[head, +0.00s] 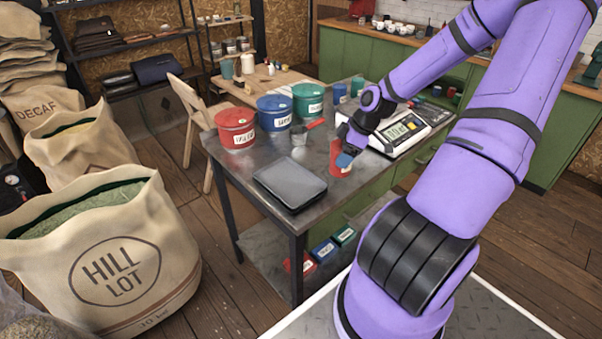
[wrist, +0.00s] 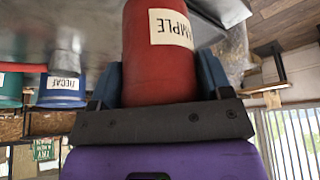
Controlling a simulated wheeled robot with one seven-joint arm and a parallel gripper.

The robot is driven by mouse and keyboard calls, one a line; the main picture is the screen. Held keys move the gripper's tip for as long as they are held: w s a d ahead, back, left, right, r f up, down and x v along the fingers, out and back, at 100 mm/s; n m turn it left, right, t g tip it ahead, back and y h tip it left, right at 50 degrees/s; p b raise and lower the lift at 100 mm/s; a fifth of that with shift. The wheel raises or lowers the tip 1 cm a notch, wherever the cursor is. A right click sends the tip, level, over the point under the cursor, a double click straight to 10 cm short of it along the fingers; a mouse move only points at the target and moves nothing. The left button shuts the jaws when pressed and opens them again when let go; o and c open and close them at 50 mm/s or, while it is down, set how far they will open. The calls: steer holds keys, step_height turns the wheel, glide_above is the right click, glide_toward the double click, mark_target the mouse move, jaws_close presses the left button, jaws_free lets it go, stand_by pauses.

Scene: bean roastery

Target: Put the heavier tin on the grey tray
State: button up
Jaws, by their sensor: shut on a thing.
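My gripper (head: 344,158) is shut on a red tin (head: 340,166) above or at the steel table's right part; I cannot tell whether the tin touches the table. In the wrist view the red tin (wrist: 160,60) sits between the two blue fingers, with a white label reading "SAMPLE", seen upside down. The flat grey tray (head: 290,183) lies empty at the table's near end, left of my gripper. Two small blue tins (head: 340,92) (head: 357,85) stand at the table's back. Which tin is heavier does not show.
A scale (head: 408,130) with a lit display, too small to read, stands right of my gripper. Red (head: 236,128), blue (head: 274,112) and green (head: 308,100) buckets line the table's far left side. A metal scoop (head: 300,136) lies between buckets and tray.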

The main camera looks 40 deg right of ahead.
steer(key=shift+w+d, duration=0.1)
steer(key=shift+d, duration=0.1)
steer(key=shift+w+a, duration=0.15)
steer(key=shift+w, duration=0.1)
steer(key=shift+w+a+f, duration=0.85)
steer(key=shift+w+a, duration=0.8)
steer(key=shift+a, duration=0.25)
steer(key=shift+w+a+f, duration=0.8)
steer(key=shift+w+a, duration=0.8)
steer(key=shift+a, duration=0.3)
steer(key=shift+w+a+f, duration=0.85)
steer(key=shift+w+a, duration=0.8)
steer(key=shift+a, duration=0.25)
steer(key=o, duration=1)
steer(key=shift+f, duration=0.1)
